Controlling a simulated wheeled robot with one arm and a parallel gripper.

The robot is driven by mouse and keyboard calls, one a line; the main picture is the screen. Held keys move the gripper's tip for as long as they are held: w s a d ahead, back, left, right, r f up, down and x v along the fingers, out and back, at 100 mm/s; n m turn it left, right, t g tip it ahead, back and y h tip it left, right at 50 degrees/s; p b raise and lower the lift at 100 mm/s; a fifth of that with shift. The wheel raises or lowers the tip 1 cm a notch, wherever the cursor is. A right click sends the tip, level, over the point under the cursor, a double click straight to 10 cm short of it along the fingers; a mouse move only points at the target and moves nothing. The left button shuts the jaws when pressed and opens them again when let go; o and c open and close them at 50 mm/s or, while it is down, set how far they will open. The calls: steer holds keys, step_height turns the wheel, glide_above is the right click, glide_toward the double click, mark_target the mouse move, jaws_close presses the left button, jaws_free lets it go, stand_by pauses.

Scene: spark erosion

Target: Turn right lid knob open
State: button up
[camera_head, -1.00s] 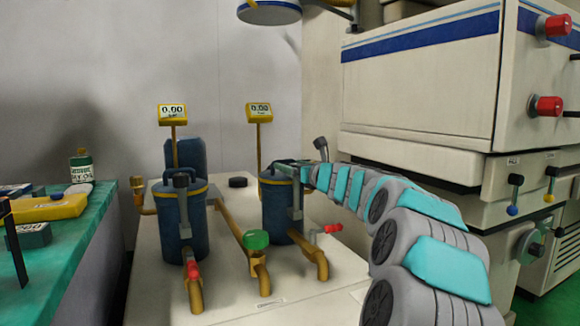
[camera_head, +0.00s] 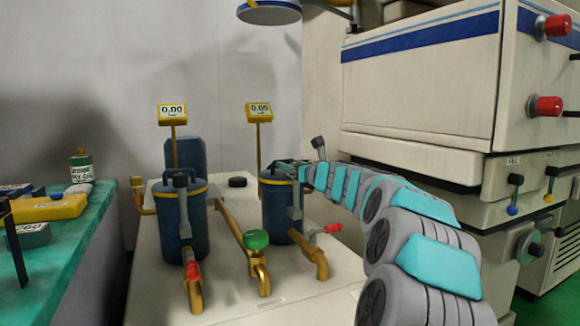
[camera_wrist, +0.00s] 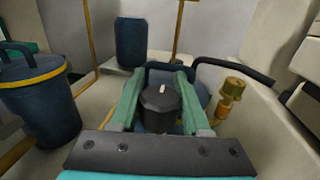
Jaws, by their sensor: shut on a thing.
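The right canister (camera_head: 278,215) is dark blue with a yellow band at its lid. In the wrist view its body is mostly hidden behind the knob and fingers. The lid knob (camera_wrist: 160,105) is black and faceted, with a short white mark on top pointing away from my wrist. My gripper (camera_wrist: 160,85) has its two green fingers on either side of the knob, shut on it. In the head view my gripper (camera_head: 291,168) is at the top of the right canister, where the knob cannot be made out.
The left canister (camera_head: 180,225) stands apart, also under a yellow-banded lid. Yellow gauges (camera_head: 259,112) stand behind. Brass pipes, a green valve knob (camera_head: 256,240) and a red-handled valve (camera_head: 332,229) are in front. A large white machine (camera_head: 420,100) closes off the right side.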

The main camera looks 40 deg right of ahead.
jaws_close()
